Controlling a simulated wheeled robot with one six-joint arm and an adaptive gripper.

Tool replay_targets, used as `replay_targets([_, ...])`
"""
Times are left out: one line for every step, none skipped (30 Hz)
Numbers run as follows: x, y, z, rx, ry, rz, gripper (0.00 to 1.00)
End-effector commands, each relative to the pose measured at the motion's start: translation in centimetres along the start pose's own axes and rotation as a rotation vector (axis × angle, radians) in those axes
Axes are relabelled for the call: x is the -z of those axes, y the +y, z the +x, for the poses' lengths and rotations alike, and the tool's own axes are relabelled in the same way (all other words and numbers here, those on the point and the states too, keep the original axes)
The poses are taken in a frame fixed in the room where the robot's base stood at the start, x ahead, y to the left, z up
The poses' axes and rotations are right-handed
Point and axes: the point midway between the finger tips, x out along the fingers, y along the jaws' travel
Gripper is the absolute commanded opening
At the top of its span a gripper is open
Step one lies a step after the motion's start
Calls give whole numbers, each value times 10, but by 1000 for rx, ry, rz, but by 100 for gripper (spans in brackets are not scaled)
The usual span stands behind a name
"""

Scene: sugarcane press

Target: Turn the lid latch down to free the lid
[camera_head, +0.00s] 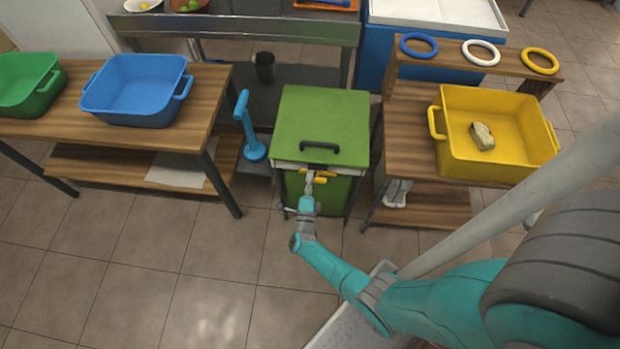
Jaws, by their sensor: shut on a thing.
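The sugarcane press is a green box with a green lid (323,122) on top, and the lid lies closed. A black handle (320,147) sits near the lid's front edge. A yellow lid latch (328,174) shows on the front just below the lid edge, lying roughly sideways. My gripper (309,181) is at the latch's left part, shut on it, and hides some of it. The fingers are small in this view. The green front panel (332,192) shows below, partly hidden by my arm.
A wooden table (200,130) with a blue tub (138,88) and a green tub (28,82) stands at left. A blue upright tool (248,125) stands left of the press. At right, a wooden table (408,140) holds a yellow tub (500,165). Floor in front is clear.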

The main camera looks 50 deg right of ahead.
Motion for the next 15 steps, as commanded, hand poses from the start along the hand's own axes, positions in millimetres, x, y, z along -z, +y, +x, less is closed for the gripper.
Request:
replay_targets([-1, 0, 0, -1, -3, -5, 0])
replay_targets([-1, 0, 0, -1, -3, -6, 0])
replay_targets([-1, 0, 0, -1, -4, -7, 0])
replay_targets([-1, 0, 0, -1, -4, -7, 0])
replay_targets([-1, 0, 0, -1, -4, -8, 0])
replay_targets([-1, 0, 0, -1, -4, -8, 0])
replay_targets([-1, 0, 0, -1, -4, -7, 0])
replay_targets([-1, 0, 0, -1, -4, -7, 0])
replay_targets([-1, 0, 0, -1, -4, -7, 0])
replay_targets([-1, 0, 0, -1, -4, -7, 0])
replay_targets([-1, 1, 0, -2, -4, -7, 0])
replay_targets([-1, 1, 0, -2, -4, -7, 0])
replay_targets([-1, 1, 0, -2, -4, -7, 27])
replay_targets([-1, 1, 0, -2, -4, -7, 35])
replay_targets([-1, 0, 0, -1, -4, -7, 45])
